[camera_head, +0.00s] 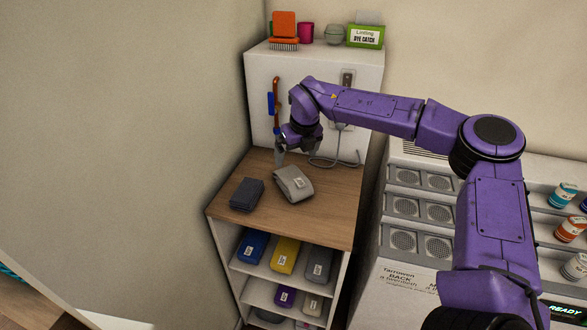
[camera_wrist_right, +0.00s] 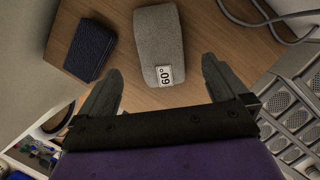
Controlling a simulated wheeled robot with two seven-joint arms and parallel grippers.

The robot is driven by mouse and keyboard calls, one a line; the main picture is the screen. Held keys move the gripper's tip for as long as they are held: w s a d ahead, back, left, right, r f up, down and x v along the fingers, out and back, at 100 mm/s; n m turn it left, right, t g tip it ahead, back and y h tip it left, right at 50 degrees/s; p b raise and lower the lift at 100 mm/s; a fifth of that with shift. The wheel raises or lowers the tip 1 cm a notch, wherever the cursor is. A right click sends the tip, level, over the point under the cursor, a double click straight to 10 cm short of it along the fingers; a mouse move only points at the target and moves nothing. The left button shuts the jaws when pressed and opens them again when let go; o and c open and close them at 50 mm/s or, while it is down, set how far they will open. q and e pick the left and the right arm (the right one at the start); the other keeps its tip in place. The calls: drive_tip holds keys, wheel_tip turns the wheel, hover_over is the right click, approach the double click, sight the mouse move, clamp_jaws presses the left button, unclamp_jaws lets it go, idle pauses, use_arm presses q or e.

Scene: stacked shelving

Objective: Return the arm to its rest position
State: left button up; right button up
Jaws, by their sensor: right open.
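My right arm is purple and reaches in from the right in the head view. Its gripper (camera_head: 296,157) is above the wooden top (camera_head: 325,220) of the shelf unit, near its back. In the right wrist view the right gripper (camera_wrist_right: 160,78) has its two grey fingers spread apart with nothing held between them. A light grey folded cloth bundle (camera_head: 293,183) with a "60°" tag lies on the wooden top; it also shows in the right wrist view (camera_wrist_right: 157,35), beyond the fingertips. A dark folded bundle (camera_head: 247,195) lies to its left. My left gripper does not show.
Cubbies under the top hold a blue (camera_head: 253,246), a yellow (camera_head: 285,255) and a grey bundle (camera_head: 319,265). A grey cord (camera_head: 335,163) and a red-and-blue tool (camera_head: 273,103) are at the back panel. A white speaker-fronted machine (camera_head: 400,265) stands at right.

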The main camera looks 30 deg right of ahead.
drive_tip(key=shift+s+r, duration=0.15)
drive_tip(key=shift+r, duration=0.35)
